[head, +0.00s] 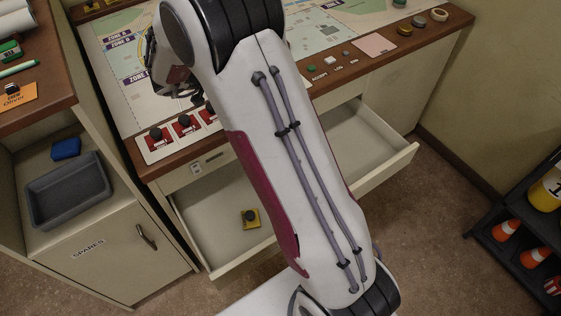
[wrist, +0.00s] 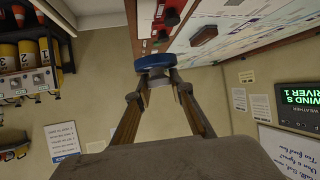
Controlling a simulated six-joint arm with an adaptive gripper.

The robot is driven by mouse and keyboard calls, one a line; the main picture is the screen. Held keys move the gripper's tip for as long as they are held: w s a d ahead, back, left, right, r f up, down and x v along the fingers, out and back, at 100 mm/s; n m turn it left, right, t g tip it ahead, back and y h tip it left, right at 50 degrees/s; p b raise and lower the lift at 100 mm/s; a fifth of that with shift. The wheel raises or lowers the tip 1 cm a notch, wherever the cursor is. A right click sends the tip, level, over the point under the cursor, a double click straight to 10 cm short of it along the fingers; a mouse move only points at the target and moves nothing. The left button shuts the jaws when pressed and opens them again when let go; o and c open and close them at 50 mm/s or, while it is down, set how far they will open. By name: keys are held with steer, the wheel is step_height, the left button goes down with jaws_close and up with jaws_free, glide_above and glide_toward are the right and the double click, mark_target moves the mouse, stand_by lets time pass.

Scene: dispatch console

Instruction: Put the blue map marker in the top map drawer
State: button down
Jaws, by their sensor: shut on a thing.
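My gripper (wrist: 158,76) is shut on the blue map marker (wrist: 155,62); its round blue edge shows between the fingertips in the wrist view. In the head view my gripper (head: 172,82) is over the left part of the console map, partly behind my arm, and the marker cannot be made out there. A map drawer (head: 205,215) under the console stands open. A yellow marker (head: 250,218) with a black knob lies in it. My arm hides the drawer's middle.
Red switches (head: 183,124) line the console's front left edge. A dark red block (wrist: 204,35) is on the map near my gripper. At left, a spares cabinet bears a grey tray (head: 68,190) and a blue block (head: 66,148). A rack with cones (head: 507,229) stands at right.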

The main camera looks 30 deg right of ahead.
steer(key=s+r+m+g, duration=0.3)
steer(key=s+g, duration=0.1)
steer(key=s, duration=1.2)
step_height(320, 180, down, 32)
stand_by(0.5)
steer(key=shift+f, duration=0.2)
steer(key=shift+f, duration=2.75)
steer(key=shift+f, duration=2.1)
steer(key=shift+f, duration=0.15)
steer(key=c, duration=1.8)
jaws_free()
